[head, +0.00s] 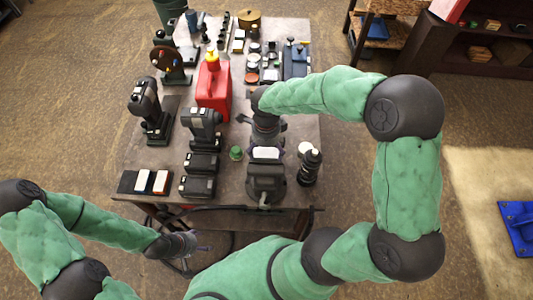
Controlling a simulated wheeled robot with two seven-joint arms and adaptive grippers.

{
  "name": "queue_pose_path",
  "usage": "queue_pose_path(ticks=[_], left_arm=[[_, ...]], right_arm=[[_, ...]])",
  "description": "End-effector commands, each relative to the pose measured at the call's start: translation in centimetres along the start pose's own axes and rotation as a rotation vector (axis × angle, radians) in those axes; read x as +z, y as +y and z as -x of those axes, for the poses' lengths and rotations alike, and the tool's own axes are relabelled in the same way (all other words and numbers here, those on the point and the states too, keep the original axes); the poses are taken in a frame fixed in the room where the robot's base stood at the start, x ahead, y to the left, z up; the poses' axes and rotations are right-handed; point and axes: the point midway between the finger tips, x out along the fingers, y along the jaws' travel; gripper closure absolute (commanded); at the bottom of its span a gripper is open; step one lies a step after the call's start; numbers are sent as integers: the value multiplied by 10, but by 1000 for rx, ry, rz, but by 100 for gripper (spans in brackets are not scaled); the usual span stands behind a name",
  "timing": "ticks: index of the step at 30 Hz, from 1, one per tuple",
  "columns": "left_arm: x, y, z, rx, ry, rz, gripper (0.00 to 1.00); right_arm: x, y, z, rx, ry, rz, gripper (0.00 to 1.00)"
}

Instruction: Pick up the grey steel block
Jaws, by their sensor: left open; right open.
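A small pale grey block (266,153), which looks like the steel block, sits at the top of a dark vise (266,184) at the front right of the workbench. My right gripper (264,139) is open, pointing down just behind the block in the picture. Whether its fingers touch or straddle the block cannot be told, since the gripper is small and dark here. My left gripper (197,246) is open and empty, low in front of the bench's front edge, away from the block.
The workbench (226,172) holds a red fuel can (213,88), a dark drill (150,108), another dark tool (202,130), a green cap (236,153) and a black cylinder (310,166) close right of the vise. Small parts crowd the back. A shelf (490,45) stands far right.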

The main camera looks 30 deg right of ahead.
Motion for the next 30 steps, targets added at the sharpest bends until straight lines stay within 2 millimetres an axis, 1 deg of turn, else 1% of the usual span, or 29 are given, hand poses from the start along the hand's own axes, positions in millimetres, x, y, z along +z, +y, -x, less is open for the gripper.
queue_pose_path(ticks=[3,6,14,15,17,18,20,21,23,24,30], left_arm=[[0,1,2,0,0,0,39],[0,1,3,0,0,0,39],[0,1,2,0,0,0,39],[0,1,2,0,0,0,39],[0,1,2,0,0,0,39],[0,1,2,0,0,0,39],[0,1,2,0,0,0,39],[0,1,2,0,0,0,39],[0,1,2,0,0,0,39],[0,1,2,0,0,0,39],[0,1,2,0,0,0,39]], right_arm=[[-1,0,-16,1,1,0,10],[-1,0,-25,2,1,-1,10],[-1,-1,-28,-1,-1,-1,10],[-1,-1,-28,-1,-1,-1,13],[-1,-1,-28,-1,-1,-1,30],[-1,-1,-28,-1,-1,0,42],[0,0,-28,-1,-1,0,58],[-1,0,-28,-1,0,0,70],[-1,0,-28,0,0,0,87],[0,-1,-28,-2,-1,-1,91],[0,-1,-28,-1,-1,-1,91]])
